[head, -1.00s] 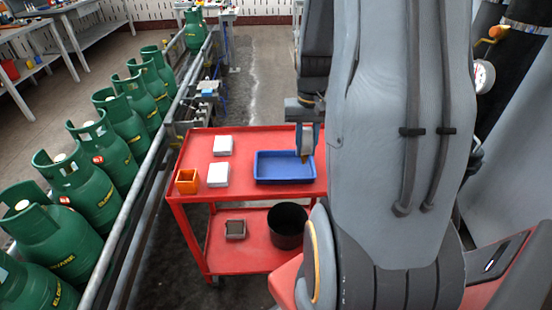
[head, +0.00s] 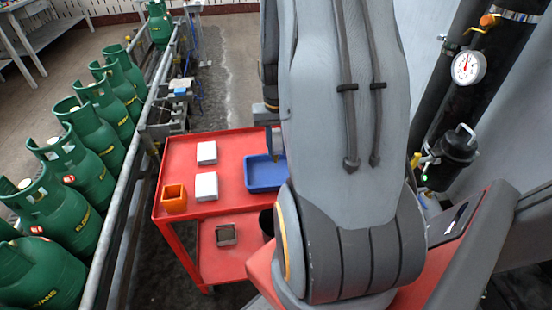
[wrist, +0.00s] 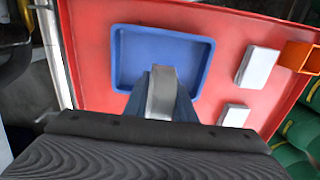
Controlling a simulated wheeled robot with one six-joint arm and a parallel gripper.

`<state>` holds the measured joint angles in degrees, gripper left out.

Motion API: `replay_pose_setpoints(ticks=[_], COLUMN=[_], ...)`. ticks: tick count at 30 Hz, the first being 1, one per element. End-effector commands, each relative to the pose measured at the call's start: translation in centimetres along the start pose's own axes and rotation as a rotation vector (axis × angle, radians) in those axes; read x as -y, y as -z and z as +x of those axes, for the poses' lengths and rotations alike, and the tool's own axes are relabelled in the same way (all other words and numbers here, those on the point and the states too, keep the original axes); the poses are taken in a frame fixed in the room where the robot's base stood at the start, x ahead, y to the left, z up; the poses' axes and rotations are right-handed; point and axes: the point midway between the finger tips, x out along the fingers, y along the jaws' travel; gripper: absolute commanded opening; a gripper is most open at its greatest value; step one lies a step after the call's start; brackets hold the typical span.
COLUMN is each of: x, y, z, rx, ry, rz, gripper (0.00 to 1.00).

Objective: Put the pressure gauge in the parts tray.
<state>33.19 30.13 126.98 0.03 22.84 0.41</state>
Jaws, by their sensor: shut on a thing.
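The parts tray (head: 262,187) is a blue shallow tray on the red cart. It also shows in the wrist view (wrist: 206,62), and its visible floor is empty. My gripper (head: 273,147) is over the tray, mostly hidden behind my arm in the head view. In the wrist view my gripper (wrist: 162,92) is shut with a grey, edge-on thing between its bluish fingers. This appears to be the pressure gauge (wrist: 162,90), with a small brassy tip below in the head view; its face is hidden. I cannot tell its exact height above the tray.
The red cart (head: 228,147) also carries white boxes (head: 206,186) and an orange bin (head: 174,199). Green gas cylinders (head: 85,170) line the conveyor at left. Another round gauge (head: 467,68) is on the black pipe at right. A dark bin is partly hidden on the lower shelf.

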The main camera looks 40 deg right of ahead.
Motion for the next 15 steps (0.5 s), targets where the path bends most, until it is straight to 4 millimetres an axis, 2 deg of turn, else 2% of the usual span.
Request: replay_pose_setpoints(ticks=[7,15], x=[0.1,0.2], y=[0.0,-0.1], z=[1.8,4.8], rx=[0.002,0.002], ry=[0.0,0.0], rz=[-0.003,-0.004], gripper=[0.0,0.0])
